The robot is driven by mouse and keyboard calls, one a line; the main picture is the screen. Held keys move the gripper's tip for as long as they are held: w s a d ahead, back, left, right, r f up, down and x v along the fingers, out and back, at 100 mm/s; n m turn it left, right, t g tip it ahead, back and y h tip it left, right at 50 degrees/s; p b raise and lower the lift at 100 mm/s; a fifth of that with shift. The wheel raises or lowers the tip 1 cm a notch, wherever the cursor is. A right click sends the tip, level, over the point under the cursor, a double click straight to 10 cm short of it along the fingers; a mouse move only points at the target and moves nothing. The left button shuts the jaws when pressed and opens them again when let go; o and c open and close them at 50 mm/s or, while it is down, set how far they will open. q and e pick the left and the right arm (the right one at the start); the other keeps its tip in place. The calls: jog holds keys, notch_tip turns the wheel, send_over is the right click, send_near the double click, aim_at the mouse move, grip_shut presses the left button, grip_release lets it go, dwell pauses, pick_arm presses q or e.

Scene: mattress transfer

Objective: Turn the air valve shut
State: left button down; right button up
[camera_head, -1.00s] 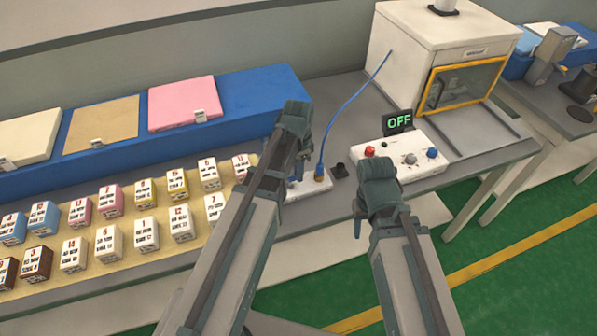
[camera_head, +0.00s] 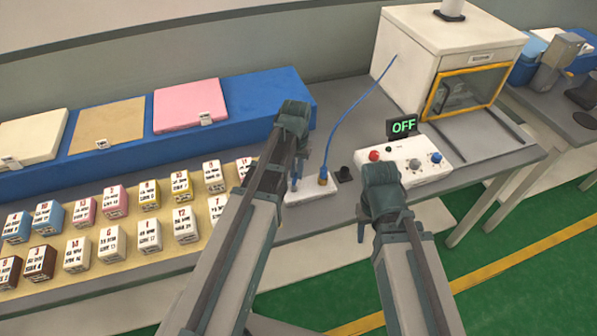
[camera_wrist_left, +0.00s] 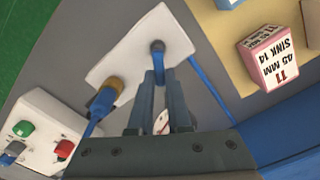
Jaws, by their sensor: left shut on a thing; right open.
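The air valve sits on a white plate (camera_head: 318,191) on the grey table, also seen in the left wrist view (camera_wrist_left: 122,50). A dark round pivot (camera_wrist_left: 157,46) is at one end of the plate. A brass fitting (camera_head: 323,176) with a blue hose (camera_head: 341,125) is at the other end. My left gripper (camera_wrist_left: 160,78) is shut on the valve handle, right at the pivot; its fingers hide most of the handle. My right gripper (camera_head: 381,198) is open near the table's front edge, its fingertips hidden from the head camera.
A white control box (camera_head: 428,171) with coloured knobs and an "OFF" display (camera_head: 403,126) stands right of the plate. A white oven-like machine (camera_head: 437,50) is behind it. Small labelled blocks (camera_head: 112,243) fill the left side, before a blue stand (camera_head: 245,105).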

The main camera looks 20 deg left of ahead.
pick_arm(q)
jog(key=n, duration=0.3)
jog(key=shift+s+a+n, duration=0.1)
jog(key=shift+a+n, duration=0.2)
jog(key=shift+a, duration=0.1)
jog(key=shift+s+a+n, duration=0.1)
jog(key=shift+a+n, duration=0.1)
jog(key=shift+n, duration=0.6)
jog(key=shift+s+a+n, duration=0.1)
jog(key=shift+a+n, duration=0.05)
jog(key=shift+n, duration=0.65)
jog(key=c, duration=0.9)
grip_release()
jog(key=shift+o, duration=0.2)
notch_tip(320, 180, up, 14)
jog(key=p, duration=1.3)
jog(key=shift+p, duration=0.4)
